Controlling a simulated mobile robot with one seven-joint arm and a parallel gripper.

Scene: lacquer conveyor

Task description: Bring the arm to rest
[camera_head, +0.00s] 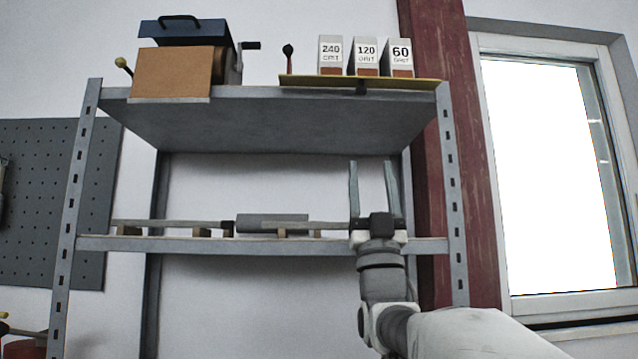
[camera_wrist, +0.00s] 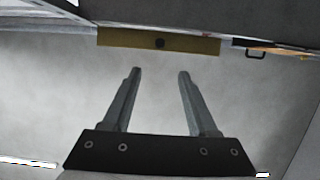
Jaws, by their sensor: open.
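My gripper (camera_head: 373,178) is raised in front of the right part of the shelf rack, its two fingers pointing up and apart. Nothing is between the fingers. In the wrist view my gripper (camera_wrist: 160,72) is also open and empty, with a plain grey surface behind it. A yellow board (camera_wrist: 120,38) with a dark round knob shows beyond the fingertips. My arm reaches in from the lower right of the head view.
The lower shelf (camera_head: 180,244) holds a grey cylinder (camera_head: 270,223). A window (camera_head: 550,180) is right.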

